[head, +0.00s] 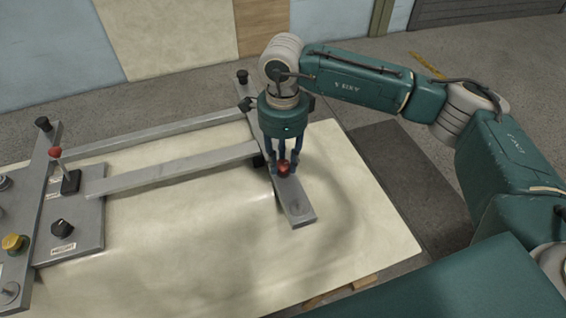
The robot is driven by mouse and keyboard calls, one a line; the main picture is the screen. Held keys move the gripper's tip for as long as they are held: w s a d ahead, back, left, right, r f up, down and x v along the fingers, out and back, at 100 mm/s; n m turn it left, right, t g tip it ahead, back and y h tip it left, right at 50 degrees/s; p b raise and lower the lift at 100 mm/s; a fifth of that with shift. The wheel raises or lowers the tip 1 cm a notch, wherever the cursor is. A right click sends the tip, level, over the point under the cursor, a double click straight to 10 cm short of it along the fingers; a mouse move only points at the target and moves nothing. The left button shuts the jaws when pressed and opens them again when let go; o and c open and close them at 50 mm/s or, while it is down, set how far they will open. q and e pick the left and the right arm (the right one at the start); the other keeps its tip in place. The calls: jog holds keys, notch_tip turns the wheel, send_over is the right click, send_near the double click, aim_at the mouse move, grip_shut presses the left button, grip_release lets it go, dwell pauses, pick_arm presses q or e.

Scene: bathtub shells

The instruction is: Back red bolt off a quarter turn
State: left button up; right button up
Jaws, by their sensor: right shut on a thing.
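The red bolt (284,168) sits on a grey metal bar (299,208) near its front end. My right gripper (284,171) points straight down over the bar, and its blue fingers are shut around the red bolt. The fingers hide part of the bolt's sides, and the turn angle of the bolt cannot be made out. My left gripper is not in the head view.
The bar belongs to a grey frame on a pale panel (340,225). To the left are a red-knobbed lever (55,153), a black knob (61,228) and a yellow knob (12,242). The panel's right and front parts are clear.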

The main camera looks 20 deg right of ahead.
aim_at(283, 164)
jog(key=shift+r, duration=0.1)
dwell(0.3)
jog(key=o, duration=1.2)
jog(key=shift+c, duration=0.2)
notch_tip(283, 164, up, 12)
